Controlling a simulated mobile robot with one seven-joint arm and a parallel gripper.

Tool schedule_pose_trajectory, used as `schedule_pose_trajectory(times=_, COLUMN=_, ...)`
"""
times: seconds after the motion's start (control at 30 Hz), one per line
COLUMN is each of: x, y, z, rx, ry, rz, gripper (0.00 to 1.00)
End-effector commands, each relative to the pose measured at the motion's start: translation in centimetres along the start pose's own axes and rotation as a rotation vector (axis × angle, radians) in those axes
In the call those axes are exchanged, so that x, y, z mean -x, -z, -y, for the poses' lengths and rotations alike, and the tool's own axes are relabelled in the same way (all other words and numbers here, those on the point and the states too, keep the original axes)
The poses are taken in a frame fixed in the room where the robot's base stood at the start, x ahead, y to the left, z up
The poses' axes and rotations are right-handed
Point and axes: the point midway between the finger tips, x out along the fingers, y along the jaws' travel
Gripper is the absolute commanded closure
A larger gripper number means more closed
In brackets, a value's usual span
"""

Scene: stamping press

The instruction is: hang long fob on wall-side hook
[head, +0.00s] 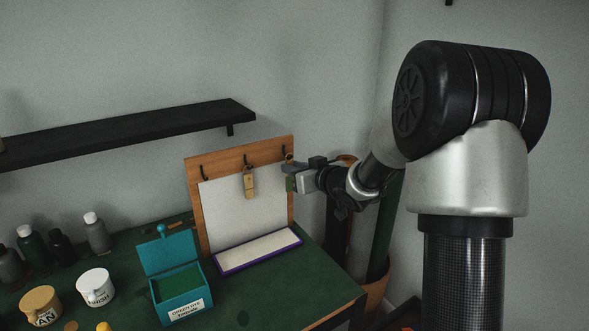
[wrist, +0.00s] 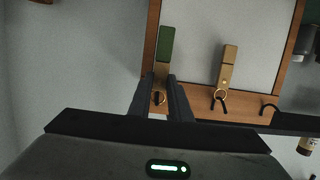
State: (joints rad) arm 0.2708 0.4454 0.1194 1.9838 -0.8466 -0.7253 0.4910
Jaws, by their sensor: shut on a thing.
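A wooden hook board (head: 192,200) with a pale panel stands at the back of the green bench. It has three dark hooks along its top. My gripper (head: 295,184) is at its right edge, shut on a green and tan fob (head: 290,184). In the wrist view, which shows the board upside down, the held fob (wrist: 165,45) lies between the fingers (wrist: 165,90). Its ring (wrist: 158,98) is at the wall-side hook (head: 289,158); I cannot tell whether it is around the hook. A tan fob (head: 249,182) hangs on the middle hook (wrist: 219,102). The left hook (head: 204,173) is empty.
A purple-edged tray (head: 258,250) lies in front of the board. A teal open box (head: 180,285), mugs (head: 96,287) and several bottles (head: 97,232) stand left. A black shelf (head: 130,130) is above left. Walls meet close behind my arm.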

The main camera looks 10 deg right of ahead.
Motion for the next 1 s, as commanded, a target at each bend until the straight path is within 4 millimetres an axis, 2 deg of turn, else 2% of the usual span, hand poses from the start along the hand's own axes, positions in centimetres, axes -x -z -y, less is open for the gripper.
schedule_pose_trajectory(times=0.33, x=-0.2, y=-0.1, z=0.0, rx=0.000, ry=0.000, rz=0.000, gripper=1.00)
schedule_pose_trajectory(times=1.0, x=-2.1, y=-0.5, z=-0.1, rx=0.000, ry=-0.001, rz=-0.001, gripper=1.00)
